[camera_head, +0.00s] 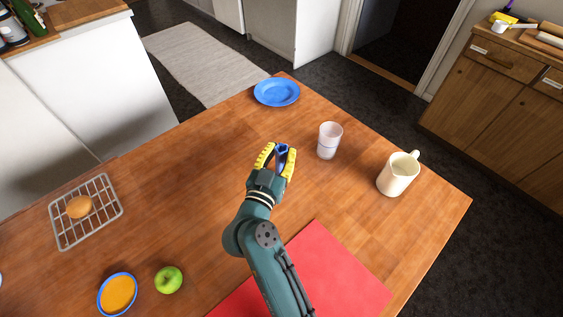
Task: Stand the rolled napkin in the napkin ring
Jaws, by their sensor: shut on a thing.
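My gripper (277,158), with yellow fingers, is over the middle of the wooden table. It is shut on a small blue thing (282,149), which looks like the rolled napkin. Only its upper end shows between the fingers; the rest is hidden by my gripper, and I cannot tell whether it touches the table. I cannot make out a napkin ring; it may be hidden below or behind my gripper.
A whitish cup (329,140) stands close right of my gripper, with a cream jug (397,174) farther right. A blue plate (277,92) lies behind. A red mat (335,275), green apple (169,280), blue-rimmed orange bowl (118,294) and wire rack (67,228) are nearer. Table left of my gripper is clear.

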